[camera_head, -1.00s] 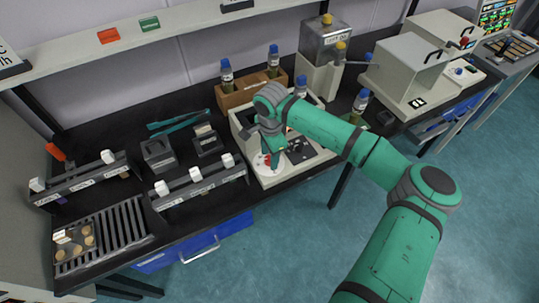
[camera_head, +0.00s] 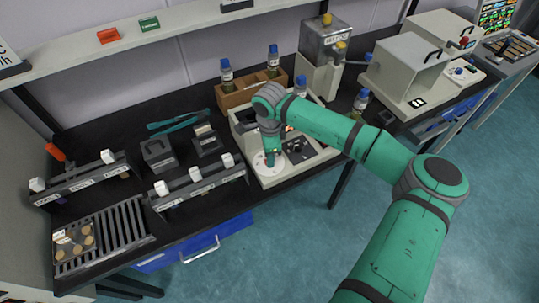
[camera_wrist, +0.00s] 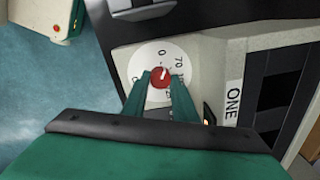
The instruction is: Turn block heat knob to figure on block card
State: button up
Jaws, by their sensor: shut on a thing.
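The red knob (camera_wrist: 161,77) sits at the middle of a round white dial (camera_wrist: 142,62) on a pale machine, in the wrist view. A white pointer mark shows on the knob, pointing up near a "0"; "70" is printed to its right. Part of the dial is hidden by my fingers. My gripper (camera_wrist: 162,84) is shut on the knob, one teal finger on each side. In the head view my gripper (camera_head: 272,160) stands over the white dial (camera_head: 261,168) at the machine's front left, and hides the knob. I cannot tell which card is the block card.
The machine carries a "ONE" label (camera_wrist: 233,100). A wooden rack (camera_head: 235,97) with bottles stands behind it. A blue-capped bottle (camera_head: 360,102) stands to its right. Left are a rack with white knobs (camera_head: 200,190) and a slotted tray (camera_head: 120,228). Floor in front is clear.

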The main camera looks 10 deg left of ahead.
jog(key=m, duration=0.4)
jog(key=shift+r+m, duration=0.1)
jog(key=shift+m, duration=0.2)
jog(key=m, duration=0.3)
jog(key=shift+m, duration=0.4)
jog(key=m, duration=0.2)
jog(key=shift+m+h, duration=0.3)
jog(key=m, duration=0.5)
jog(key=shift+a, duration=0.1)
jog(key=shift+m, duration=0.3)
jog(key=o, duration=1)
jog(key=shift+o, duration=0.2)
notch_tip(320, 180, up, 11)
jog(key=shift+s+a, duration=0.15)
jog(key=shift+a, duration=0.05)
